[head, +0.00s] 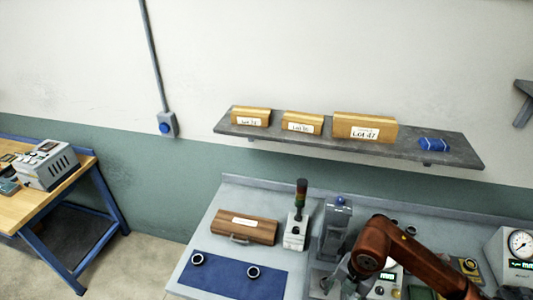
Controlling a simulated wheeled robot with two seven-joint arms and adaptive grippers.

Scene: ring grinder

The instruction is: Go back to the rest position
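My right arm comes in from the lower right over the grey bench (207,232). Its brown link bends down beside the grey grinder machine (336,228). The dark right gripper (350,284) is at the bottom edge, close to the machine's front. Its fingertips are too small and partly hidden, so I cannot tell whether it is open or holds anything. My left gripper is not in view. Two metal rings lie on the blue mat (226,273): a left ring (197,265) and a right ring (254,279).
A wall shelf (400,148) holds three lot boxes and a blue item (434,144). A dial gauge (520,243) stands at right. A wooden table (38,203) is at left, with open floor between.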

